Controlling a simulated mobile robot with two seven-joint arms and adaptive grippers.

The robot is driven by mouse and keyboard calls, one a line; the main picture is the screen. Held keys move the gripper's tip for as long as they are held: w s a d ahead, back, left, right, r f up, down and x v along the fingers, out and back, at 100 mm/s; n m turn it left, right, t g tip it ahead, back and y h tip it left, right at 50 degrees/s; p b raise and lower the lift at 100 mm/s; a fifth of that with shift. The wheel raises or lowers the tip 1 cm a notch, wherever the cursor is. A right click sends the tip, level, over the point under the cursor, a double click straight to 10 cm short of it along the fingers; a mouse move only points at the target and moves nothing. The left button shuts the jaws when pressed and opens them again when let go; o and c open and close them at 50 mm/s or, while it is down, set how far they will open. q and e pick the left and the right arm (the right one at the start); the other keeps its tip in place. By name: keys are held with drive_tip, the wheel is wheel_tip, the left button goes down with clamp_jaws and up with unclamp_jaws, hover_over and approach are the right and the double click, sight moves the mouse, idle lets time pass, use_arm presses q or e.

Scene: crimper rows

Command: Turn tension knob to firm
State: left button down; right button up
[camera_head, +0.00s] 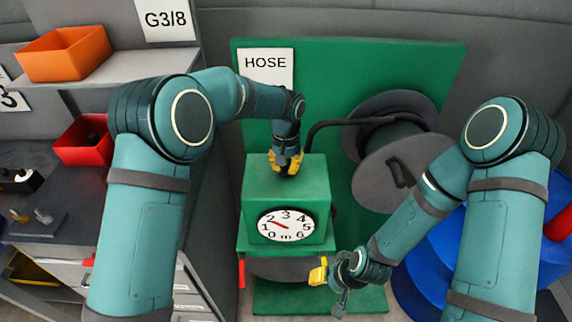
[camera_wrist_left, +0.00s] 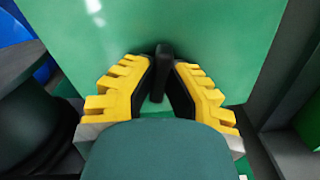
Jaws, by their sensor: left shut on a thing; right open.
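A green hose machine (camera_head: 285,180) stands in the middle of the head view, with a white round dial (camera_head: 286,224) on its front. My left gripper (camera_head: 286,163) points down at the top of its box. In the left wrist view my left gripper (camera_wrist_left: 162,70) is shut on a black knob (camera_wrist_left: 163,52) that stands up from the green surface, its two yellow fingers on either side. The knob is hidden by the gripper in the head view, and no setting marks for it show. My right gripper (camera_head: 328,284) is open and empty at the lower right of the machine.
A grey hose reel (camera_head: 388,185) with a crank and a black hose is right of the machine. A blue drum (camera_head: 425,245) stands behind my right arm. An orange bin (camera_head: 65,54) and a red bin (camera_head: 84,142) are at the left.

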use_arm(q)
drive_tip(key=m, duration=0.3)
drive_tip(key=shift+f+m, duration=0.1)
drive_tip(key=shift+m, duration=0.3)
drive_tip(key=m, duration=0.3)
drive_tip(key=shift+m+p, duration=0.3)
drive_tip(key=shift+p, duration=0.05)
drive_tip(key=m, duration=0.3)
drive_tip(key=shift+m, duration=0.3)
drive_tip(key=shift+m+p, duration=0.5)
drive_tip(key=shift+m, duration=1.3)
drive_tip(key=c, duration=1)
unclamp_jaws()
